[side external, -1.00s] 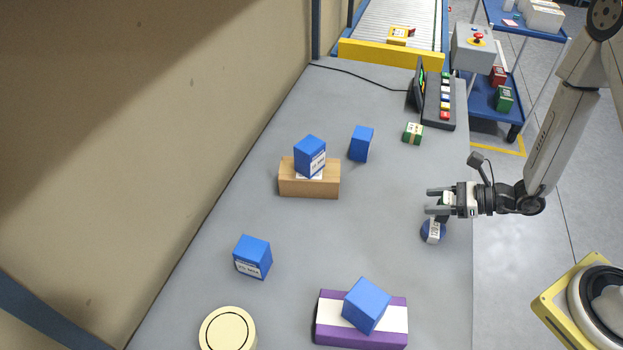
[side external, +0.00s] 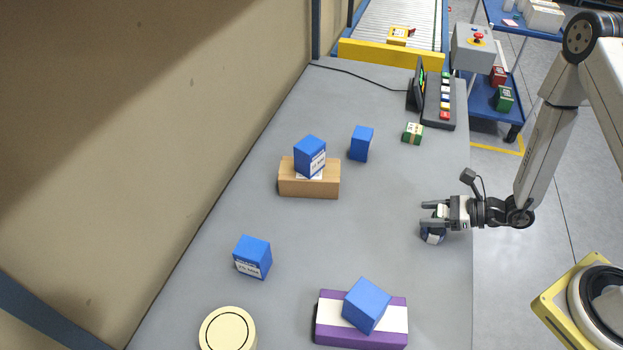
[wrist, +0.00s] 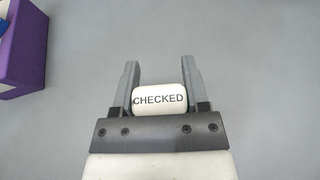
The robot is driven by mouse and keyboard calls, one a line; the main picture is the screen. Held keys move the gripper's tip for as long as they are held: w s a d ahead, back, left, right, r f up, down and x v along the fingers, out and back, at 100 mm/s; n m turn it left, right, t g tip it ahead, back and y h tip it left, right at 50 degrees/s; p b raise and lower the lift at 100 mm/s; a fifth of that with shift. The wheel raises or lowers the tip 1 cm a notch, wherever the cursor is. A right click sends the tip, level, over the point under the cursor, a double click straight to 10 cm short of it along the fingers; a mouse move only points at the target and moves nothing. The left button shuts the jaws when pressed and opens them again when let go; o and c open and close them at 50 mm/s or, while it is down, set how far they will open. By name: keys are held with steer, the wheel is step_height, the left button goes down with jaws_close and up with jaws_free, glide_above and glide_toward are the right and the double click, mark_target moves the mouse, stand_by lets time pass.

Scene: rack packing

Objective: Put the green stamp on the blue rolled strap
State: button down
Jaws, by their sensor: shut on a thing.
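My gripper (side external: 431,211) is shut on the stamp near the right edge of the grey table. Only a little of the green stamp (side external: 441,211) shows between the fingers in the side view. In the wrist view, its white top (wrist: 159,99) reads "CHECKED" between my gripper's fingers (wrist: 160,85). The strap is hidden in the wrist view.
A purple and white box (side external: 332,333) carries a blue block (side external: 367,305). A wooden block (side external: 326,189) carries another blue block (side external: 310,156). Two more blue blocks, a round cream tin (side external: 228,328) and a small green-and-tan box (side external: 412,133) stand apart. The table around the strap is clear.

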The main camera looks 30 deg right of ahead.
steer(key=shift+f, duration=0.1)
steer(key=shift+c, duration=0.5)
jaws_free()
steer(key=shift+r, duration=0.2)
steer(key=v, duration=1.2)
steer(key=shift+a, duration=0.1)
stand_by(0.6)
